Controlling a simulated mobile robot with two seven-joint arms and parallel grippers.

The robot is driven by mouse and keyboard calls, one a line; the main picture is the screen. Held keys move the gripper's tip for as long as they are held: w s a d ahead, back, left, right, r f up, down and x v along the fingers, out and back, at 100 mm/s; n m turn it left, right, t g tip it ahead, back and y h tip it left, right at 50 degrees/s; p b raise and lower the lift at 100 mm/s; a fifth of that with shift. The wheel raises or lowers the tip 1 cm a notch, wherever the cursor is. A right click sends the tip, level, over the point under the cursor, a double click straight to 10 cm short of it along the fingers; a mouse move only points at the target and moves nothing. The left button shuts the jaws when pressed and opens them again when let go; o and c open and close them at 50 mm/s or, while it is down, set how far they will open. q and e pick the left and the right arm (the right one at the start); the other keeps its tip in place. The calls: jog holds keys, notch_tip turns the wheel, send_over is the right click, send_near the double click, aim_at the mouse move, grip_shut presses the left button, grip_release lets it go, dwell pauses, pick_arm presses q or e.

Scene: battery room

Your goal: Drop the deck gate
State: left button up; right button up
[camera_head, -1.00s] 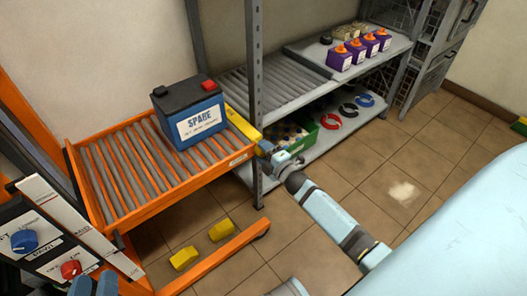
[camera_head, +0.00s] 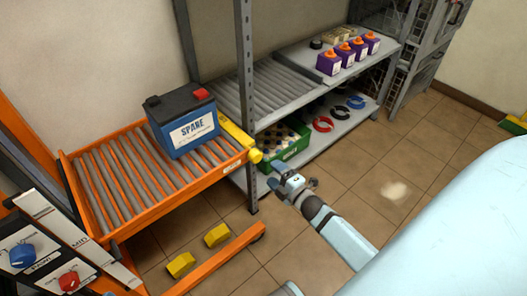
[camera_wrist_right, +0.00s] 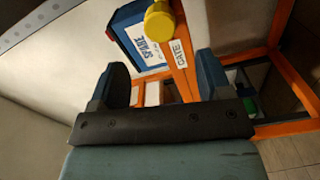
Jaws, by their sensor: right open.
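The yellow deck gate (camera_head: 236,137) lies along the right end of the orange roller deck (camera_head: 128,222), beside the blue SPARE battery (camera_head: 186,124). In the right wrist view the gate's yellow knob (camera_wrist_right: 160,21) and the GATE label (camera_wrist_right: 181,53) show beyond the fingers, with part of the battery (camera_wrist_right: 135,38). My right gripper (camera_head: 278,172) is open and empty, a little right of the gate's near end and apart from it. Its two fingers (camera_wrist_right: 162,86) stand wide apart in the wrist view. My left gripper cannot be made out.
A grey shelf rack (camera_head: 268,84) with rollers adjoins the deck's right end; its post (camera_head: 246,90) stands close to the gate. A green crate (camera_head: 294,158) sits on the lower shelf. A control panel (camera_head: 45,258) is at lower left.

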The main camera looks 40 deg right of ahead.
pick_arm(q)
jog(key=shift+s+a+f+g+y, duration=0.15)
jog(key=shift+a+f+g, duration=0.05)
jog(key=shift+f, duration=0.35)
jog(key=shift+s+a+f+g+y, duration=0.15)
jog(key=shift+f+g, duration=0.05)
jog(key=shift+f, duration=0.35)
pick_arm(e)
jog(key=s, duration=0.4)
jog(key=shift+s+d, duration=0.2)
jog(key=shift+s, duration=0.1)
pick_arm(q)
jog(key=shift+w+d+r, duration=0.1)
jog(key=shift+w+r, duration=0.05)
jog(key=shift+r, duration=0.3)
